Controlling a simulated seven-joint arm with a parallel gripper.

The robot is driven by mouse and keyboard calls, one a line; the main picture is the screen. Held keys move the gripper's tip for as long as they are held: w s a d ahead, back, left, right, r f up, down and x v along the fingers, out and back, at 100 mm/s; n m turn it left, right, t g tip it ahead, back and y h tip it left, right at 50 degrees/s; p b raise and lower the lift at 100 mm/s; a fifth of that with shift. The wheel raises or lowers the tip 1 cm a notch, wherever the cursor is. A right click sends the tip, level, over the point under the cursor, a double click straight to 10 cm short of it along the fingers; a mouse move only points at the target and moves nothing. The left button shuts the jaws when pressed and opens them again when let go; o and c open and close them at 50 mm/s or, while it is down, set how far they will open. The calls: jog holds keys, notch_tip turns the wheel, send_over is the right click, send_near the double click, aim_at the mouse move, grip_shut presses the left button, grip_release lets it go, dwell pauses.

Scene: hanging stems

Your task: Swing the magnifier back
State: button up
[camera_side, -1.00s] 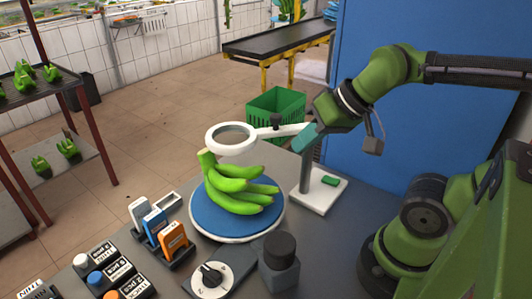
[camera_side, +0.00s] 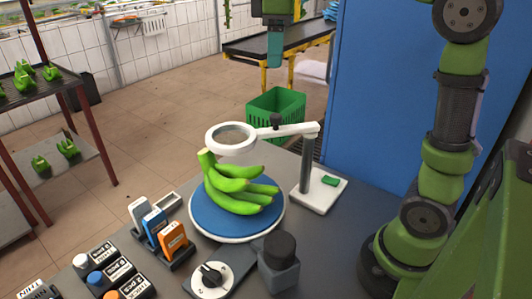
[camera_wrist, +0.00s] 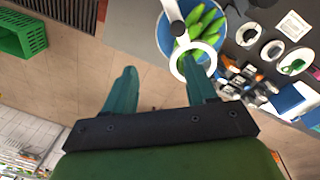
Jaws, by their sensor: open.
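The magnifier (camera_side: 208,133) is a white ring lens on a white horizontal arm. Its arm joins a grey post (camera_side: 306,165) on a white base at the right of the table. The ring stands over the upper left of a bunch of green bananas (camera_side: 238,190) on a round blue turntable (camera_side: 210,220). My gripper (camera_side: 275,50) is raised high above and behind the magnifier, apart from it, with teal fingers. In the wrist view the two fingers (camera_wrist: 161,82) are spread with nothing between them, and the magnifier ring (camera_wrist: 211,62) shows past the right finger.
A dial box (camera_side: 210,278), a dark block (camera_side: 279,262) and a rack of coloured tags (camera_side: 165,238) stand at the table's front. A green crate (camera_side: 276,108) is on the floor behind. A blue panel (camera_side: 375,110) rises at the right. Air around the post is clear.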

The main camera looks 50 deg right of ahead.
aim_at(276, 116)
notch_tip(276, 116, up, 4)
jog(key=s+a+n, duration=0.1)
jog(key=s+n, duration=0.1)
jog(key=n, duration=0.2)
jog(key=shift+g+y, duration=0.4)
jog(key=f, duration=1.7)
jog(key=shift+w+a, duration=0.2)
jog(key=shift+w, duration=0.05)
jog(key=shift+c, duration=0.3)
grip_shut()
